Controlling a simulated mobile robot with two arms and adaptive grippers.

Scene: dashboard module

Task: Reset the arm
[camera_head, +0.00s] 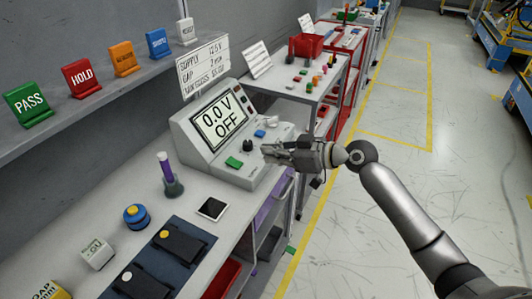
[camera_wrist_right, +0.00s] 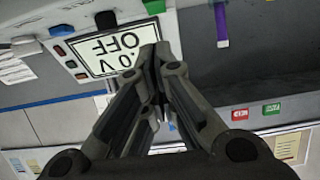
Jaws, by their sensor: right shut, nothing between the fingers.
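My right arm (camera_head: 405,215) reaches in from the lower right in the head view. Its gripper (camera_head: 270,152) is shut and empty, held by the right front part of the grey power supply unit (camera_head: 190,140). The unit's display (camera_head: 220,121) reads 0.0 V OFF; it also shows upside down in the right wrist view (camera_wrist_right: 115,48). A green button (camera_head: 234,162) and a black knob (camera_head: 247,145) lie left of the fingertips. Whether the fingers touch the unit cannot be told. My left gripper is not in view.
The bench holds a purple-necked flask (camera_head: 170,178), a blue-and-yellow button (camera_head: 136,215), a white-edged tablet (camera_head: 211,208) and a dark mat (camera_head: 190,236). A shelf (camera_head: 110,88) with coloured signs runs along the wall. The floor (camera_head: 350,225) at right is clear.

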